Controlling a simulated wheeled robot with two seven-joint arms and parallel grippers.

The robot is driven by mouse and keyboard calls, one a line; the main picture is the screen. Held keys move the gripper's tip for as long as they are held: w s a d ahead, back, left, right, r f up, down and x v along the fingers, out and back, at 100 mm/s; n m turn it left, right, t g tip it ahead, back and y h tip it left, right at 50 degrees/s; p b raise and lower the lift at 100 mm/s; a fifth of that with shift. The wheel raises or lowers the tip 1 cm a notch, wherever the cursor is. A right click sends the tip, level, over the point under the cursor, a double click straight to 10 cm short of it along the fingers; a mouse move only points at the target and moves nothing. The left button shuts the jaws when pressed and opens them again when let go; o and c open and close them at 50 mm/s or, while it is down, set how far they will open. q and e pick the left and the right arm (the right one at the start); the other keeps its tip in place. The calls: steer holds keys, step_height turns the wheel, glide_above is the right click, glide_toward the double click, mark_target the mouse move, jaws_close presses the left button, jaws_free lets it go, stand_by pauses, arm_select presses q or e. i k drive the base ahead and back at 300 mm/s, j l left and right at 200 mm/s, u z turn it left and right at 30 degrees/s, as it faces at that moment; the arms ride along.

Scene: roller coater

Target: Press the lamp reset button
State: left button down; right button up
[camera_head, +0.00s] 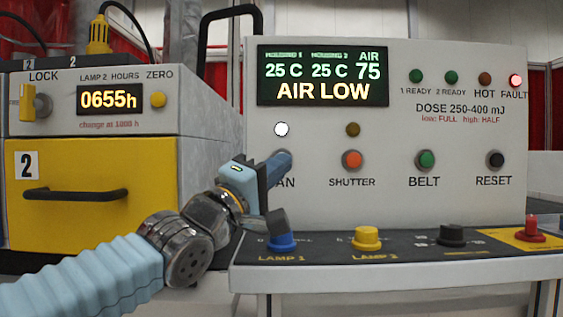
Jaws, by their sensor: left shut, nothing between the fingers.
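My left gripper (284,161) is shut and empty, its fingertips in front of the FAN spot on the white control panel (440,60). It hides the first letter of FAN and any button there; I cannot tell whether it touches the panel. The black RESET button (495,160) is at the panel's right, well apart from the gripper. On the lamp 2 unit at left, a yellow ZERO button (158,99) sits beside the hours display (110,99), reading 0655h. The panel screen (322,76) reads AIR LOW, and the FAULT light (515,80) glows red. My right gripper is out of view.
SHUTTER (352,160) and BELT (427,160) buttons lie between the gripper and RESET. A lower ledge carries blue (281,241), yellow (367,238), black (451,235) and red (530,229) knobs. The yellow drawer's black handle (75,194) sticks out at left.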

mark_target(497, 160)
steer(key=k, duration=1)
